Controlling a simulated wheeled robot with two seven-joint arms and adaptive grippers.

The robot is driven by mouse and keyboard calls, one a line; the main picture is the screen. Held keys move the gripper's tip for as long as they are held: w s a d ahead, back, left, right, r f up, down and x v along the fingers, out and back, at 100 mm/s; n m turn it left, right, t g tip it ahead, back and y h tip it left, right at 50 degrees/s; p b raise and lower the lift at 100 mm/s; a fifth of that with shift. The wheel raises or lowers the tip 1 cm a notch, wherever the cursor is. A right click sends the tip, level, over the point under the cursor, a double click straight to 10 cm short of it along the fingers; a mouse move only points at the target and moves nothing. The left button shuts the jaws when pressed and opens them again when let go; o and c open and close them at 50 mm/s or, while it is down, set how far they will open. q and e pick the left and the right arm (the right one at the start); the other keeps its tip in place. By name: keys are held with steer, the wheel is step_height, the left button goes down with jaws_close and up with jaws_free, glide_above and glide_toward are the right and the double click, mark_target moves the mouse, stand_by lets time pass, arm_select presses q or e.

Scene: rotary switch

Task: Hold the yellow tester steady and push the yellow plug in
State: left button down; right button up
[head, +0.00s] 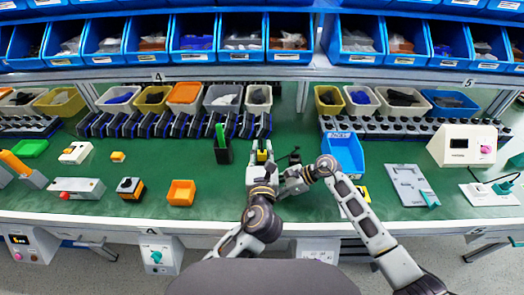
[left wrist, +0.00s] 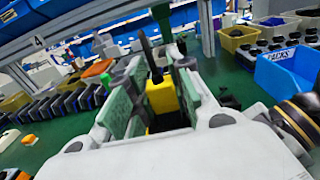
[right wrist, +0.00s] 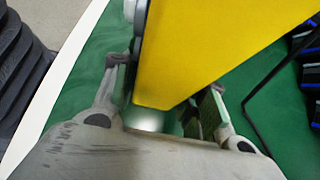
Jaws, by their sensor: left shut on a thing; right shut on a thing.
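My left gripper (head: 262,151) is shut on a narrow yellow block, which I take to be the yellow plug (head: 262,156). It shows between the green pads in the left wrist view (left wrist: 160,95), with something dark above it. A broad yellow body, which I take to be the yellow tester (right wrist: 205,50), fills the top of the right wrist view. My right gripper (right wrist: 165,90) is shut with its fingers on either side of that body. The two hands are close together in the head view. The contact between plug and tester is hidden.
A blue tray (head: 343,153) stands right of the hands. A black holder with a green top (head: 222,150) stands to their left. A row of dark modules lies behind. The green table between bin and hands is clear.

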mark_target(262, 149)
arm_select(q)
steer(key=shift+f, duration=0.4)
steer(key=c, duration=1.2)
jaws_free()
steer(key=shift+r, duration=0.15)
steer(key=shift+r, duration=4.85)
arm_select(e)
steer(key=o, duration=1.1)
steer(key=shift+d, duration=0.1)
steer(key=shift+v, duration=5.9)
